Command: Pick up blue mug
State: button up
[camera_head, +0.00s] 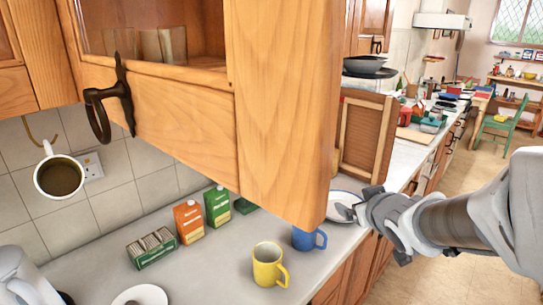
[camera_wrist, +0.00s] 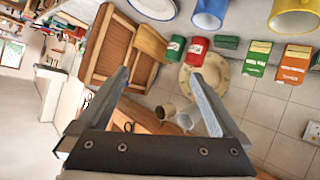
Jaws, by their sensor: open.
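The blue mug (camera_head: 308,239) stands on the worktop in the head view, just right of and behind the yellow mug. The lower corner of the wooden cupboard hides part of its top. In the wrist view the blue mug (camera_wrist: 210,14) is at the top edge, cut off by the frame, above and to the right of the fingers. My gripper (camera_head: 345,211) is to the right of the mug in the head view, in front of a white plate. In the wrist view my gripper (camera_wrist: 160,75) has its two fingers spread, with no mug between them.
The cupboard (camera_head: 285,110) hangs low over the worktop. A yellow mug (camera_head: 266,264) stands close to the blue one. A white plate (camera_head: 340,200) lies behind my gripper. Green and orange boxes (camera_head: 188,222) stand by the tiled wall. Open floor is at the right.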

notch_tip(320, 180, down, 15)
jog(key=w+a+n+y+b, duration=0.1)
jog(key=a+n+y+b, duration=0.1)
jog(key=y+b, duration=0.35)
jog(key=b+x, duration=0.1)
jog(key=x, duration=1)
jog(key=shift+r, duration=0.2)
jog(key=shift+r+b+x, duration=0.15)
jog(key=shift+b+x, duration=0.15)
jog(key=shift+x, duration=1.2)
jog(key=shift+r+b+x, duration=0.1)
jog(key=shift+b+x, duration=0.2)
jog(key=shift+x, duration=1.2)
jog(key=shift+w, duration=0.1)
jog(key=c, duration=1.4)
